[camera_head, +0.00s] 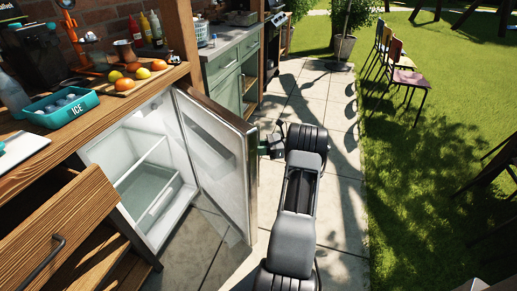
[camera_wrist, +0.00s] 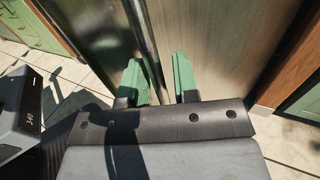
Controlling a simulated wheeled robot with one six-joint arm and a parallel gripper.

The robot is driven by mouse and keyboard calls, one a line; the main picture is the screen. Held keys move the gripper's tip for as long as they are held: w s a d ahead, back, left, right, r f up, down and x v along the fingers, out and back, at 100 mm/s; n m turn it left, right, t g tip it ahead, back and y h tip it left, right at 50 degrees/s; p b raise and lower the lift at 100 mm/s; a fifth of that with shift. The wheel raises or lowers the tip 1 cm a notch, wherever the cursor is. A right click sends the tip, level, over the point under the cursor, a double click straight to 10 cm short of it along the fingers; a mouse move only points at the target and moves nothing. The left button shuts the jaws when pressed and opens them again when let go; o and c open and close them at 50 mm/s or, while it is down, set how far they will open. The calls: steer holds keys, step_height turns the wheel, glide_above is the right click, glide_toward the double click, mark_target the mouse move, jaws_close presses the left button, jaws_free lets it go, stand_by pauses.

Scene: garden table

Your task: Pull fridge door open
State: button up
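The fridge door (camera_head: 222,160) stands wide open in the head view, swung out to the right from the fridge (camera_head: 150,175), whose white interior shows. My gripper (camera_head: 264,148) is just right of the door's outer face, near its free edge. In the wrist view, my gripper's two green fingers (camera_wrist: 160,80) are apart and point at the metallic door surface (camera_wrist: 187,40). A vertical metal edge of the door (camera_wrist: 148,35) runs down toward the gap between them. I cannot tell whether the fingers touch it.
An open wooden drawer (camera_head: 60,225) juts out left of the fridge. The counter above holds a teal ice tray (camera_head: 65,108) and fruit on a board (camera_head: 125,82). Paved floor (camera_head: 340,180) is clear right of my arm, with chairs (camera_head: 405,75) on the grass beyond.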

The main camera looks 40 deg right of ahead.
steer(key=shift+o, duration=0.6)
steer(key=shift+d, duration=0.1)
